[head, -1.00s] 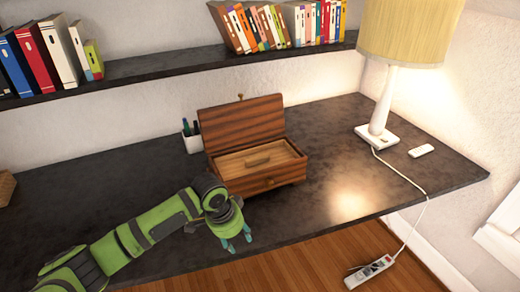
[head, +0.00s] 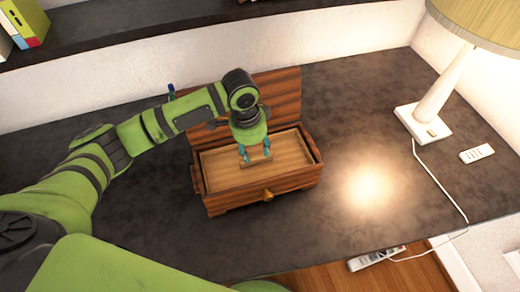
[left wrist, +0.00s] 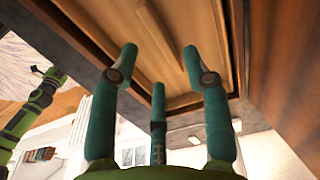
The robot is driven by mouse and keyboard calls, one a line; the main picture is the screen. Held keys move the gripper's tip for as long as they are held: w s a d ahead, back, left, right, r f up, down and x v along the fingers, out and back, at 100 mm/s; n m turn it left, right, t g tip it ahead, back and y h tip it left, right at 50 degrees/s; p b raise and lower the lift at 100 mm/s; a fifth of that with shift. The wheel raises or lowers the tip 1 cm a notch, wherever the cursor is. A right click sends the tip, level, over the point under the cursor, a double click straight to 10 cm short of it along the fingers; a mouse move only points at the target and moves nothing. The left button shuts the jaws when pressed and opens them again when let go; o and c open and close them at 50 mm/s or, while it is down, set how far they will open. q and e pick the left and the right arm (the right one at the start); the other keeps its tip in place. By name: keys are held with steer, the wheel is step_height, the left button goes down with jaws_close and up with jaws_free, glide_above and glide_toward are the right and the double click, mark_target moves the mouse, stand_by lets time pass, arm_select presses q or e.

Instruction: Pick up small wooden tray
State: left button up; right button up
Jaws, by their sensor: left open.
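The small wooden tray (head: 222,168) is light wood with a short bar handle (head: 256,162). It sits inside an open dark-striped wooden box (head: 232,203) on the desk. My left gripper (head: 254,154) is open above the tray, pointing down, its teal fingertips near the handle. In the left wrist view the open fingers (left wrist: 165,70) spread below the tray's face (left wrist: 115,20), with the handle (left wrist: 158,33) lying between them in the picture. I cannot tell whether the fingers touch the tray. My arm hides part of the raised lid. My right gripper is not in view.
The raised box lid (head: 285,95) stands behind the gripper. A lamp (head: 440,95) and a white remote (head: 477,154) are at the right. A cord runs over the desk's right side. The dark desk (head: 370,150) is clear between box and lamp.

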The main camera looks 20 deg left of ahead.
mark_target(256, 158)
arm_select(q)
step_height(256, 158, down, 3)
steer(key=shift+s+d+r+p, duration=0.1)
steer(key=shift+s+r+p, duration=0.05)
steer(key=shift+p, duration=0.7)
steer(key=shift+w+d+f, duration=0.1)
steer(key=shift+w+f, duration=0.1)
steer(key=shift+f, duration=0.4)
steer(key=shift+w+f, duration=0.15)
steer(key=shift+f, duration=0.75)
jaws_close()
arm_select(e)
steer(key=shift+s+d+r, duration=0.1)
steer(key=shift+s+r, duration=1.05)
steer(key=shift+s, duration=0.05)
